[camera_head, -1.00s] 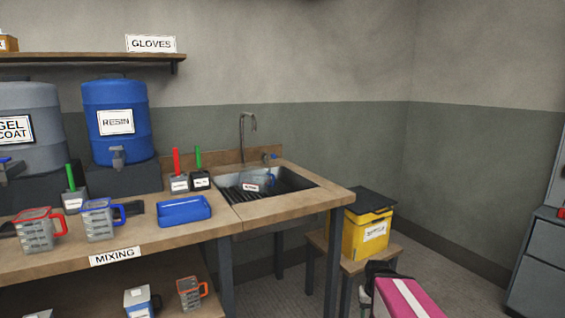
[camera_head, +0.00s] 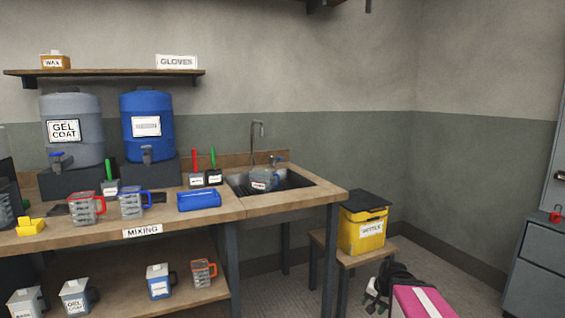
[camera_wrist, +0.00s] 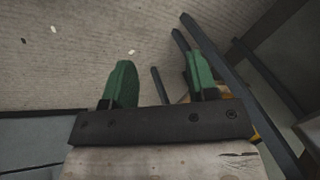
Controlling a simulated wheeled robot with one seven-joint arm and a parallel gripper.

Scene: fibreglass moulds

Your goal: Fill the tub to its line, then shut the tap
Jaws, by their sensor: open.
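A small blue-grey tub (camera_head: 265,177) with a white label sits in the sink (camera_head: 295,181), below the spout of the tap (camera_head: 256,130). The tap's blue handle (camera_head: 277,159) is at the sink's back edge. Its setting, any running water, the water level and the tub's line are too small to tell. My gripper shows in the wrist view (camera_wrist: 155,85), with two green fingers spread apart and nothing between them. It points at the floor, away from the sink. In the head view, a black part is at the lower right, well short of the sink.
A stool (camera_head: 318,240) carrying a yellow bin (camera_head: 362,228) stands right of the bench. Blue and red jugs (camera_head: 132,204) and a blue tray (camera_head: 199,200) are on the bench left of the sink. A grey cabinet (camera_head: 535,260) is at far right. Floor shows between stool and cabinet.

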